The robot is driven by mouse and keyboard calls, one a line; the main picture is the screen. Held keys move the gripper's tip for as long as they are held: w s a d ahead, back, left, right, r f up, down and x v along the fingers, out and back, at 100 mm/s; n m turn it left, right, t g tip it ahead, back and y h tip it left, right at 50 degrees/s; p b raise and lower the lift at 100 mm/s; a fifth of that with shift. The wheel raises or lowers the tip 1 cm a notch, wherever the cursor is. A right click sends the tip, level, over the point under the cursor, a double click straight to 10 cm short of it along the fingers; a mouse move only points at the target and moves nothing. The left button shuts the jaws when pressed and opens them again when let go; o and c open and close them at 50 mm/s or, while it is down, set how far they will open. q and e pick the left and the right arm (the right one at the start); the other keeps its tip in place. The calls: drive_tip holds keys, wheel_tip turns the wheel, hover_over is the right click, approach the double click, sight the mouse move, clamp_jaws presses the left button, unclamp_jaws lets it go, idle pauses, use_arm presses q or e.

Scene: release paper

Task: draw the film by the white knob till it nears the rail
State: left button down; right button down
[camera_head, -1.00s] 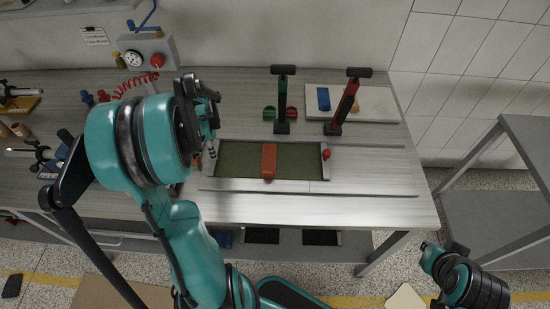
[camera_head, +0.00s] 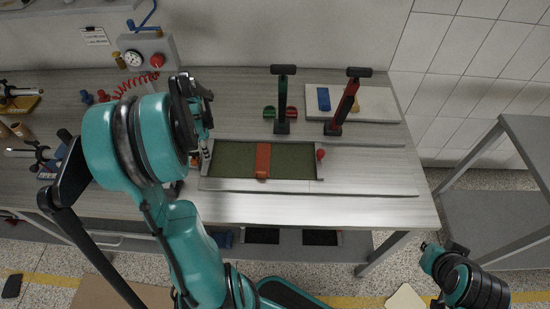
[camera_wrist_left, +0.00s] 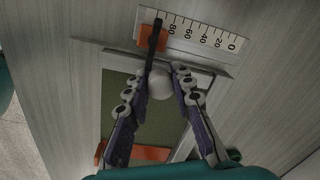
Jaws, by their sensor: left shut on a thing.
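The green film (camera_head: 225,158) lies flat in a pale frame on the table, with an orange-red block (camera_head: 263,160) across it and a red knob (camera_head: 320,154) at its right end. The white knob (camera_wrist_left: 160,85) shows in the left wrist view at the film's edge, between the fingers of my left gripper (camera_wrist_left: 165,74). The gripper is shut on it. In the head view my left gripper (camera_head: 203,150) is at the film's left end and hides the white knob. Grey rail strips (camera_head: 345,189) run along the film's sides; which one is the task's rail is unclear.
A numbered scale (camera_wrist_left: 205,38) lies beyond the knob, near an orange piece (camera_wrist_left: 151,42). Green (camera_head: 283,100) and red (camera_head: 345,105) upright handles stand behind the film. The table right of the film is clear. My right arm (camera_head: 462,277) is low at right, its fingers unclear.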

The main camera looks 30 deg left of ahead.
idle(0.3)
use_arm(q)
drive_tip(key=c, duration=1.2)
unclamp_jaws()
